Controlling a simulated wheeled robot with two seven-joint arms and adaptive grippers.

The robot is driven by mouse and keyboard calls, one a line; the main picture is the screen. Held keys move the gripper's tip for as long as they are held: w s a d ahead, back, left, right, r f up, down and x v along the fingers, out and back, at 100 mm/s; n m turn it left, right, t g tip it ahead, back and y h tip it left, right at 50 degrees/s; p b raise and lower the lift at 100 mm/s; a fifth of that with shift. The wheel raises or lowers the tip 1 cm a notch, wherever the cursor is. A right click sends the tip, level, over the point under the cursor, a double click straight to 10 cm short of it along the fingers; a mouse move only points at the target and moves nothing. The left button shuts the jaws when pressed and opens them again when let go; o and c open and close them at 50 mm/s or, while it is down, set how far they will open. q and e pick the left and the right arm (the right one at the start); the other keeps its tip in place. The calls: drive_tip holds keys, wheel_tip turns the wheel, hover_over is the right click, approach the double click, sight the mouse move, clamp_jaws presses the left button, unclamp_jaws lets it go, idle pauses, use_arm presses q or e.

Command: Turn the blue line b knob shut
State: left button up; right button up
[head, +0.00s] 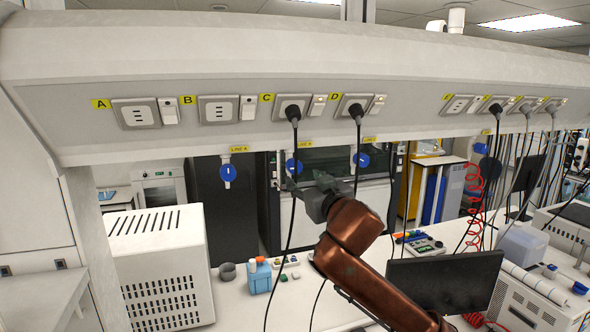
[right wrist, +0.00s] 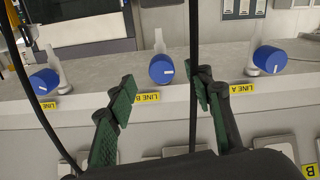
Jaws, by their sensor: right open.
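The blue line B knob (head: 292,166) is the middle of three round blue knobs below the overhead panel, under the yellow LINE B label. My right gripper (head: 306,184) is just in front of and below it, partly overlapping it in the head view. In the right wrist view, which looks inverted, the line B knob (right wrist: 162,68) shows whole beyond the gap between the green-padded fingers (right wrist: 163,92). The fingers are open and empty, apart from the knob as far as I can see. My left gripper is out of view.
The line A knob (head: 227,173) and another blue knob (head: 361,160) flank it. Black cables (head: 296,215) hang from the sockets close to my right gripper. A white vented box (head: 160,265) and a monitor (head: 445,281) stand on the bench below.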

sight(296, 168)
drive_tip(key=p+x, duration=0.1)
drive_tip(key=x, duration=0.2)
drive_tip(key=r+p+x, duration=0.1)
drive_tip(key=p+x, duration=0.1)
drive_tip(key=x, duration=0.1)
drive_tip(key=shift+a+r, duration=0.1)
drive_tip(key=shift+r, duration=0.15)
drive_tip(key=shift+p+x, duration=0.55)
drive_tip(key=shift+x, duration=0.3)
drive_tip(key=shift+f, duration=0.15)
drive_tip(key=shift+c, duration=0.2)
drive_tip(key=c, duration=1.1)
